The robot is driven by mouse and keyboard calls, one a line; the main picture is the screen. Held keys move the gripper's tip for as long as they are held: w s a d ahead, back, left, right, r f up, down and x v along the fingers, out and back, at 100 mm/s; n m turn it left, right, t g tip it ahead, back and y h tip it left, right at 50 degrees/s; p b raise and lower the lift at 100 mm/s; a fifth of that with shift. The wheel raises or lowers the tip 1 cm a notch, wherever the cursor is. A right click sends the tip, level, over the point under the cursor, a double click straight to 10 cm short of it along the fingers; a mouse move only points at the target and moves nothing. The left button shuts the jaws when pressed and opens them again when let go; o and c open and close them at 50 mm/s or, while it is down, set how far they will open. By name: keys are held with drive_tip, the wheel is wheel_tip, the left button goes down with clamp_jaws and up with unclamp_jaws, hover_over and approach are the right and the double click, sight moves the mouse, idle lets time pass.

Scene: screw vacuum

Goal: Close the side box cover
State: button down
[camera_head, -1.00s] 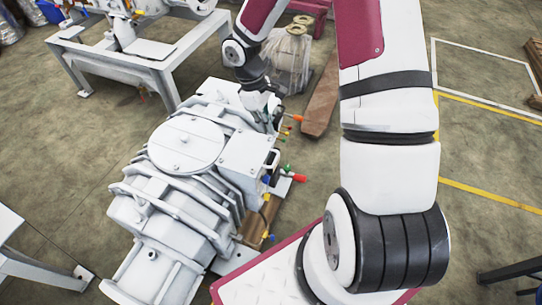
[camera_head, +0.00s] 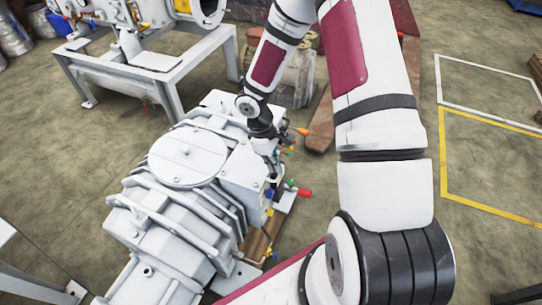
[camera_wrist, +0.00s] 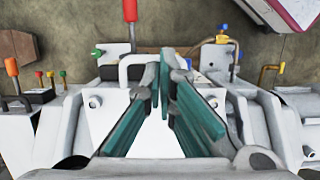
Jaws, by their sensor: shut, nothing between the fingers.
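The side box cover (camera_head: 238,174) is a pale grey panel on the right side of the white vacuum machine (camera_head: 160,210), beside its round lid. It looks roughly level in the head view; I cannot tell whether it is fully seated. My gripper (camera_head: 269,174) is at the cover's outer right edge and hides part of it. In the wrist view my gripper (camera_wrist: 172,58) points away with its teal finger pads converging at the tips, shut and empty. A white bar handle (camera_wrist: 128,64) stands just left of the fingertips, partly covered; contact is unclear.
A red-handled valve (camera_wrist: 130,12) sticks out beyond the handle, with an orange-handled one (camera_wrist: 12,68) to the left. Small coloured valves and a brown plank (camera_head: 256,241) lie along the machine's right side. A white steel frame (camera_head: 150,75) stands behind.

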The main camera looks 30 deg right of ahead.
drive_tip(key=shift+s+d+f, duration=0.15)
drive_tip(key=shift+f, duration=0.5)
